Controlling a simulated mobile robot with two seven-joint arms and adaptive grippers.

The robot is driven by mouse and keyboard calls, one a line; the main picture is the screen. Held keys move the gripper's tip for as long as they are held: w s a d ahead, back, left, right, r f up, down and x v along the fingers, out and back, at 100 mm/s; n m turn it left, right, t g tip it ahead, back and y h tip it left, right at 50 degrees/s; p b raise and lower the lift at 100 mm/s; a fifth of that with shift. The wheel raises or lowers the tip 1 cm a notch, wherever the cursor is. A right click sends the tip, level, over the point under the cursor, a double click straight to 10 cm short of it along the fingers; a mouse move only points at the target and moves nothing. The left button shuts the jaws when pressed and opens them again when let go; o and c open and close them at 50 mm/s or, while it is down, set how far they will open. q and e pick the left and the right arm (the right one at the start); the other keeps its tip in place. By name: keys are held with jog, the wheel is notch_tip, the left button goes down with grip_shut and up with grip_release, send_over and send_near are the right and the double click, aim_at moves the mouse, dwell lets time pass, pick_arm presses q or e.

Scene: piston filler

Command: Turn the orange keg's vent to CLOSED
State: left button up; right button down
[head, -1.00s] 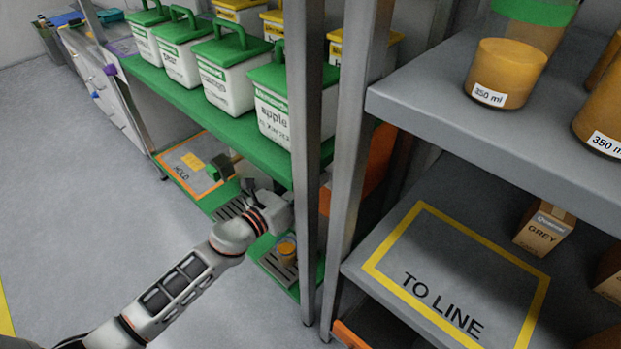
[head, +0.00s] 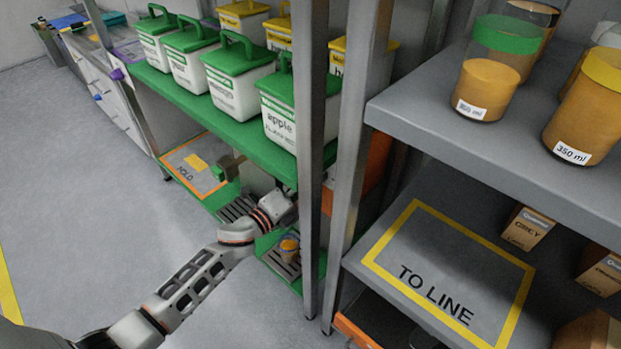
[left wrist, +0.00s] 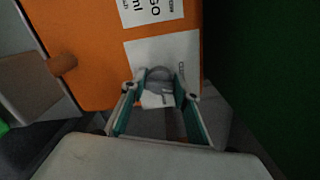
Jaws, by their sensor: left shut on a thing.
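The orange keg (left wrist: 80,40) fills the upper left of the left wrist view, with white labels on its face. Its vent seems to be the small grey rounded part (left wrist: 160,73) in front of the lower label; its setting is not readable. My left gripper (left wrist: 160,92), with teal pads, is closed around that part at the keg's face. In the head view, my left arm reaches in under the green shelf and its gripper is hidden behind the posts. An orange surface, likely the keg (head: 376,157), shows behind the posts. My right gripper is out of view.
Metal posts (head: 312,120) stand close to my left arm. The green shelf (head: 215,115) with white tubs is above it. A small orange jar (head: 288,246) stands on the lower rack. The TO LINE shelf (head: 450,225) is at right. The floor at left is clear.

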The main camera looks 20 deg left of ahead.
pick_arm(q)
jog(key=shift+r+n, duration=0.15)
jog(key=shift+n, duration=0.65)
jog(key=shift+n+p, duration=0.55)
jog(key=shift+n, duration=0.25)
jog(key=shift+f+n, duration=0.2)
jog(key=shift+n, duration=0.4)
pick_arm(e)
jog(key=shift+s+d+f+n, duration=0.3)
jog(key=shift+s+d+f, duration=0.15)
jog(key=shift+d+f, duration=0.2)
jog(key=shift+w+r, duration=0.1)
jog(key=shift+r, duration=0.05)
pick_arm(q)
jog(key=o, duration=1.1)
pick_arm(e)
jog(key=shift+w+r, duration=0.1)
pick_arm(q)
jog(key=v, duration=1.2)
